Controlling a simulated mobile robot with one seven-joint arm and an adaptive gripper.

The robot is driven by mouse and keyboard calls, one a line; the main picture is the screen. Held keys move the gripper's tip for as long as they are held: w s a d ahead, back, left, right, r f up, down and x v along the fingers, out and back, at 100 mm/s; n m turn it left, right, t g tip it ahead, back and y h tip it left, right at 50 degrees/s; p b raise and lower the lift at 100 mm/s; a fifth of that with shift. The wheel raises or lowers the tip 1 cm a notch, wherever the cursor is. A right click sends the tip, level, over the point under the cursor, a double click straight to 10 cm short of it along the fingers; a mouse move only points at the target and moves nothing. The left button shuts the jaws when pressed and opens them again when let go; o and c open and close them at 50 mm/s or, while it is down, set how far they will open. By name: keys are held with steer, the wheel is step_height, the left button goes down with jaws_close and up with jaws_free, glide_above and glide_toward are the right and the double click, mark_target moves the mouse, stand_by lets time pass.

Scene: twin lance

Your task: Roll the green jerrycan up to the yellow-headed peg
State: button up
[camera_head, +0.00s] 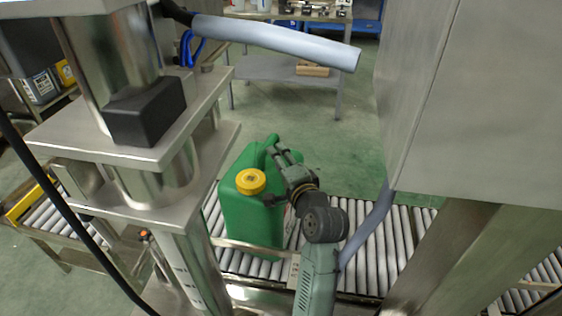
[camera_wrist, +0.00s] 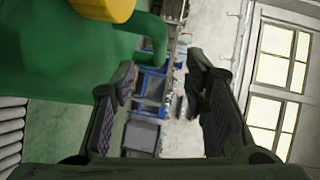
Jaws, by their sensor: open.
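The green jerrycan (camera_head: 238,215) stands upright on the roller conveyor, with its yellow cap (camera_head: 251,181) on top. In the wrist view the jerrycan (camera_wrist: 60,60) fills the upper left, with its cap (camera_wrist: 103,8) at the top edge and its green handle reaching down near the left finger. My gripper (camera_wrist: 160,75) is open, with nothing held between its fingers. In the head view my arm reaches up beside the jerrycan's right side and covers part of it. I cannot make out the yellow-headed peg for certain; a steel column of the machine hides part of the conveyor's left side.
The roller conveyor (camera_head: 372,240) runs left to right; its rollers are bare right of the jerrycan. A yellow bar (camera_head: 27,203) crosses its left end. A large steel housing (camera_head: 470,100) stands at right, and a grey tube (camera_head: 275,38) hangs above.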

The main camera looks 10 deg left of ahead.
mark_target(268, 145)
steer(key=x, duration=0.9)
steer(key=shift+p, duration=0.35)
jaws_close()
stand_by(0.6)
